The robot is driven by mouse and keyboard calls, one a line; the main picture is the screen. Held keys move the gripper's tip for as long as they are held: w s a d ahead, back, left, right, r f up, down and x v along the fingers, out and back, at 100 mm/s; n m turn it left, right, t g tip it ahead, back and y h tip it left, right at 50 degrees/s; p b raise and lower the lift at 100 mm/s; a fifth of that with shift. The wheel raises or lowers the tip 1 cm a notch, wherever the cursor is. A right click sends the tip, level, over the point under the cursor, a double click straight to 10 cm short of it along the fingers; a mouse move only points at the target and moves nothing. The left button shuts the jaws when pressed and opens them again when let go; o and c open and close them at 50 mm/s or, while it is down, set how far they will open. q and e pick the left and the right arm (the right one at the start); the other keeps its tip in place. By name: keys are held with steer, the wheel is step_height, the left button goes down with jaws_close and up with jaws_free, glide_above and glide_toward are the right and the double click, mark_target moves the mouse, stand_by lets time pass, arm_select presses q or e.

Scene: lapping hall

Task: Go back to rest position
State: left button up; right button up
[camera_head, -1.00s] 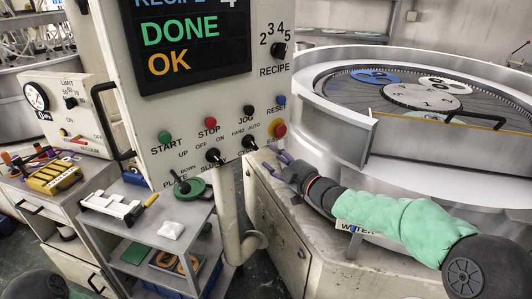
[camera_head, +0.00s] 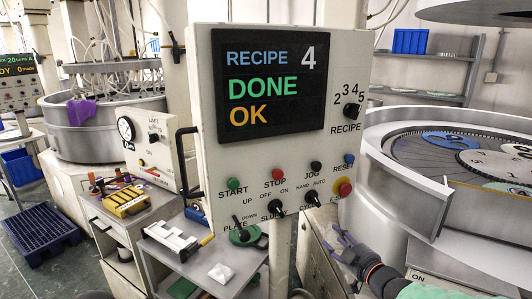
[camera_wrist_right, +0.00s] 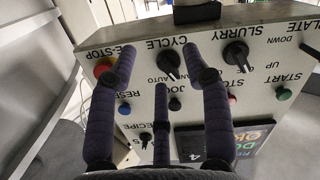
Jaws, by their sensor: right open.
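My right gripper (camera_head: 346,243) is below the lower right corner of the control panel (camera_head: 345,60), its purple fingers spread and empty. In the right wrist view the spread fingers (camera_wrist_right: 160,66) are in front of the panel face, which appears upside down. No object is between them. The panel screen (camera_head: 270,88) reads RECIPE 4, DONE, OK. The red emergency-stop button (camera_head: 344,188) and the CYCLE switch (camera_head: 312,198) are just above the gripper in the head view. My left gripper is not in view.
The lapping machine (camera_head: 425,190) with its round plate stands close at the right. A grey cart (camera_head: 205,268) and a drawer cabinet (camera_head: 110,245) stand at the left. A blue pallet (camera_head: 45,238) lies on the floor at far left.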

steer(key=s+a+f+m+g+h, duration=0.1)
steer(key=s+a+f+m+g, duration=0.15)
steer(key=f, duration=0.75)
steer(key=s+a+f+m+g, duration=0.2)
steer(key=s+f, duration=0.1)
steer(key=f, duration=0.7)
steer(key=s+a+f+m+g+h, duration=0.1)
steer(key=s+a+f+m+g, duration=0.15)
steer(key=f, duration=0.85)
steer(key=s+a+f+m+g, duration=0.1)
steer(key=s+a+f+g, duration=0.1)
steer(key=s+f, duration=0.3)
steer(key=s+a+f+m+g, duration=0.1)
steer(key=s+f, duration=0.4)
steer(key=s, duration=0.6)
steer(key=s+a+f+m+g, duration=0.1)
steer(key=s+a+f+g, duration=0.3)
steer(key=s, duration=0.4)
steer(key=shift+s+f+m+g, duration=0.25)
steer(key=shift+f+m+g, duration=0.15)
steer(key=shift+f+g, duration=0.4)
steer(key=shift+f, duration=0.1)
